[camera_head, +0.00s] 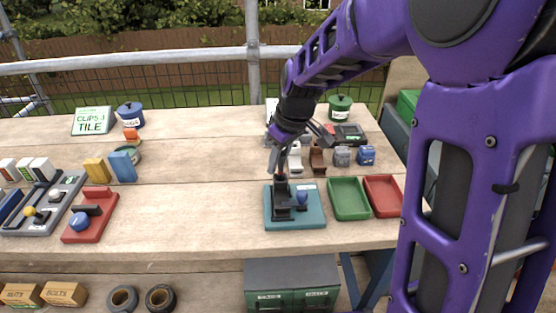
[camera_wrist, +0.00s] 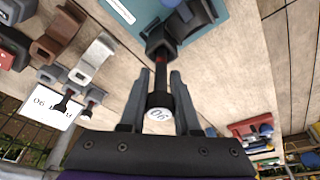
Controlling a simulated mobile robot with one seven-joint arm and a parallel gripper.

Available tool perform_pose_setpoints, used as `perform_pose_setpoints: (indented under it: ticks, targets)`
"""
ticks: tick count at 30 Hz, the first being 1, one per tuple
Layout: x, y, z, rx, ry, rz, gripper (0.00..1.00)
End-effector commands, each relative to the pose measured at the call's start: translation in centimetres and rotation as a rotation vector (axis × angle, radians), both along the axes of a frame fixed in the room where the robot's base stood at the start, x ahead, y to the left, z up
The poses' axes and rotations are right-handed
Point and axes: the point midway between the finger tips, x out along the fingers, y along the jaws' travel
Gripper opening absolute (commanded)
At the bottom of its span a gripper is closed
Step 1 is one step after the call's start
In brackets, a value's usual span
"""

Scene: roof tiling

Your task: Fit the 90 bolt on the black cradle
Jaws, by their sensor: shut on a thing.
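My gripper (camera_wrist: 160,88) is shut on the 90 bolt (camera_wrist: 158,101), which has a pale round head marked 90 and a dark and red shank. The black cradle (camera_wrist: 168,40) is just beyond the shank's far end in the wrist view. In the head view, the cradle (camera_head: 282,209) stands on a teal base (camera_head: 310,220), and my gripper (camera_head: 283,163) is right above it. The shank's end meets the cradle in the picture; I cannot tell whether it is seated. The fingers partly hide the bolt in the head view.
A blue ball (camera_head: 302,197) sits beside the cradle. Green (camera_head: 348,199) and red (camera_head: 382,196) trays are to its right. Brown and white holders (camera_head: 317,160) stand behind. A red stand (camera_head: 92,215) is at left. The table between it and the teal base is clear.

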Motion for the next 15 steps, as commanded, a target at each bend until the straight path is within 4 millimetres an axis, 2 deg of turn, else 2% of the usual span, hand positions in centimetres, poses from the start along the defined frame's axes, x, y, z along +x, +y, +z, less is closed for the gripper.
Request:
perform_pose_setpoints:
  ticks: [15]
  targets:
    - [0.01,0.0,-0.43,0.0,0.0,0.0,0.0]
